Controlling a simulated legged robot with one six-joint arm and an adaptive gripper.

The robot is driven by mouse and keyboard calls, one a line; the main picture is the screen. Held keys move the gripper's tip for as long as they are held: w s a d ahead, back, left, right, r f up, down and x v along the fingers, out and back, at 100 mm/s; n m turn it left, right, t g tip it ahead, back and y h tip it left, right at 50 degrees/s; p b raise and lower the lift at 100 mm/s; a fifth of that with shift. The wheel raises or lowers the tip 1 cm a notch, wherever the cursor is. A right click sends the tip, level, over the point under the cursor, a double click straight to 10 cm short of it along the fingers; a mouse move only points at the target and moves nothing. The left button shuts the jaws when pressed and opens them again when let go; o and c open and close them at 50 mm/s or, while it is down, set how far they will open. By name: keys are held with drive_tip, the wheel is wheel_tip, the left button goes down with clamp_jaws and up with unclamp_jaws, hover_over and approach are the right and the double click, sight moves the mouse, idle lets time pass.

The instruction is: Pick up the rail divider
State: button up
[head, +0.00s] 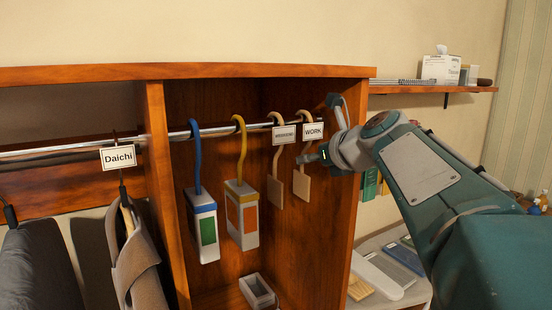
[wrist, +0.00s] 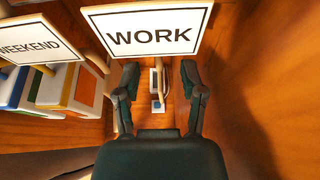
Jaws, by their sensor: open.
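A beige hooked rail divider labelled WORK (head: 303,183) hangs on the metal rail at the right end of the compartment. Its white WORK sign (wrist: 150,36) fills the top of the wrist view. Another beige divider, labelled WEEKEND (head: 275,191), hangs just left of it; its sign (wrist: 37,42) shows at the wrist view's upper left. My gripper (head: 318,154) is beside the WORK divider, near the right panel. In the wrist view its two fingers (wrist: 160,82) are apart below the WORK sign. A thin pale piece shows between them; I cannot tell whether they touch it.
A blue-hooked holder (head: 204,226) and a yellow-hooked holder (head: 242,215) hang farther left. A Daichi tag (head: 118,156) and clothes hang beyond the wooden upright (head: 163,190). A small grey tray (head: 258,291) sits below. The wooden side panel (head: 335,215) is close to my arm.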

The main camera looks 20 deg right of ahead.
sight(303, 152)
drive_tip(key=x, duration=0.4)
drive_tip(key=shift+a, duration=0.1)
drive_tip(key=shift+s, duration=0.1)
clamp_jaws()
drive_tip(key=shift+r, duration=0.1)
drive_tip(key=shift+d+r, duration=0.25)
drive_tip(key=shift+r, duration=0.35)
drive_tip(key=shift+a+r, duration=0.4)
drive_tip(key=shift+r, duration=0.3)
drive_tip(key=shift+d+r, duration=0.25)
drive_tip(key=shift+d, duration=0.1)
